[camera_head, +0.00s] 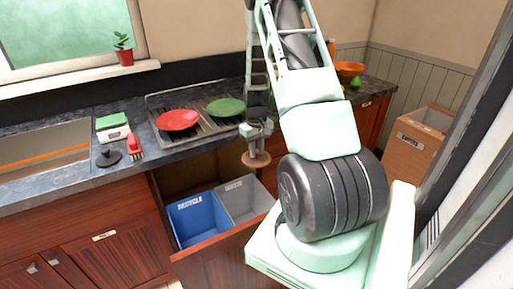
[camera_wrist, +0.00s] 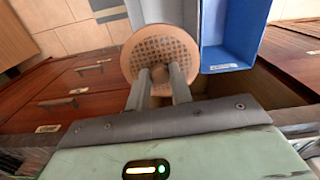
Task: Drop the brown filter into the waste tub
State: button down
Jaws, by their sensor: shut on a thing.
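The brown filter (camera_head: 256,160) is a round tan disc. In the wrist view the filter (camera_wrist: 135,58) shows a dotted, grid-like face with a small knob. My gripper (camera_head: 256,142) is shut on this knob, and its two fingers (camera_wrist: 161,78) show on either side of it. The grey waste tub (camera_head: 247,203) stands in the pulled-out drawer, right of the blue tub (camera_head: 197,220). The filter is held in the air near the tub's back edge, below counter height. My arm hides part of the drawer's right side. The grey tub's inside is only partly visible.
The counter edge runs just behind my gripper. A red plate (camera_head: 178,120) and a green plate (camera_head: 226,107) lie on the drainer. A red brush (camera_head: 135,146) and a green-and-white box (camera_head: 112,128) stand left.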

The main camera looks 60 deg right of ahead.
aim_at(257, 152)
jog(key=c, duration=1.2)
grip_release()
jog(key=shift+o, duration=0.2)
jog(key=shift+r, duration=0.1)
notch_tip(257, 152, up, 17)
jog(key=b, duration=0.2)
jog(key=shift+r, duration=0.15)
